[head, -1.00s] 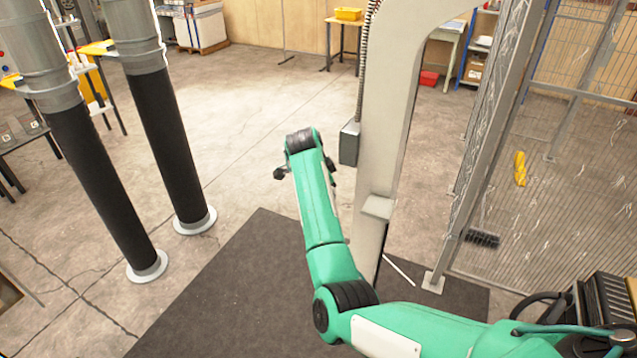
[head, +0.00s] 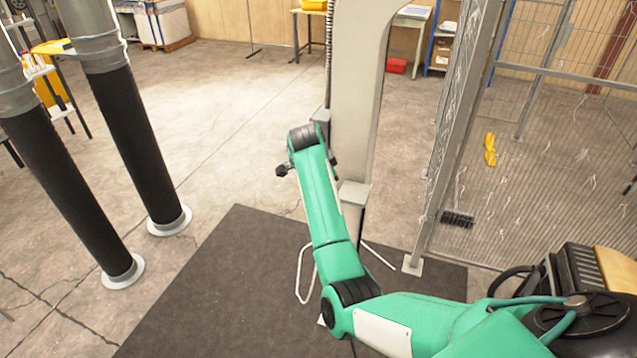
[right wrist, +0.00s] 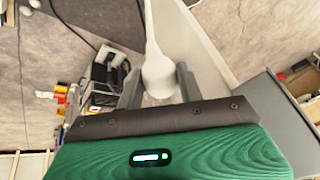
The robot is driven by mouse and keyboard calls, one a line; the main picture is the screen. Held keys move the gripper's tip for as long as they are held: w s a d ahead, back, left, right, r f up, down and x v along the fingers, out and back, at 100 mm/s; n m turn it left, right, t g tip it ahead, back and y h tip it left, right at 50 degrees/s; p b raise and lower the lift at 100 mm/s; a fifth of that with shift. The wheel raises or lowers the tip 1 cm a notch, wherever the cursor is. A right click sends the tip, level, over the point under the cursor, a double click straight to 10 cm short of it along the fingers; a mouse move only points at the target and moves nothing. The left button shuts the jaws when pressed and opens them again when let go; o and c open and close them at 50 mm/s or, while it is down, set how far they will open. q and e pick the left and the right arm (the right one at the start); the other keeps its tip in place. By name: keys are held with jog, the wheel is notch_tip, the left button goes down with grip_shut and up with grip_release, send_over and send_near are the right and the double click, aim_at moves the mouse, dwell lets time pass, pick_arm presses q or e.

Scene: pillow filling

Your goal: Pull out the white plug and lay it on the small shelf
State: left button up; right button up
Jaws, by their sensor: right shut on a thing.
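In the right wrist view my right gripper (right wrist: 158,88) is shut on the white plug (right wrist: 157,72), a smooth white piece with a rounded wide end between the fingers and a narrow neck running up to the top edge. What its far end meets is out of view. In the head view my green right arm reaches up to the pale post; the fingertips and the plug cannot be made out there. A small pale ledge (head: 355,193), perhaps the small shelf, juts from the post just right of my forearm. It looks bare. My left gripper is not in view.
The pale post (head: 357,100) stands close behind my arm, with a thin bent white rod (head: 300,275) near its foot. Two black pipes (head: 145,150) stand at left. A mesh fence (head: 550,190) and a black machine (head: 575,285) are at right. The floor between is clear.

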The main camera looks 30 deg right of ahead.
aim_at(356, 193)
jog(key=shift+s+d+f+b, duration=0.15)
jog(key=shift+d+f+b, duration=0.15)
jog(key=shift+d, duration=0.35)
jog(key=shift+s+d+f+b, duration=0.2)
jog(key=shift+d+f+b, duration=0.05)
jog(key=shift+d, duration=0.35)
jog(key=shift+s+d+f+b, duration=0.15)
jog(key=shift+d+f+b, duration=0.15)
jog(key=shift+d, duration=0.35)
jog(key=shift+s+d+f, duration=0.1)
jog(key=shift+d+f, duration=0.2)
jog(key=shift+d, duration=0.5)
jog(key=shift+s+d+f, duration=0.1)
jog(key=shift+d+f, duration=0.2)
jog(key=shift+d, duration=0.45)
jog(key=shift+s+d+f, duration=0.1)
jog(key=shift+d+f, duration=0.2)
jog(key=shift+d, duration=0.5)
jog(key=shift+f, duration=0.55)
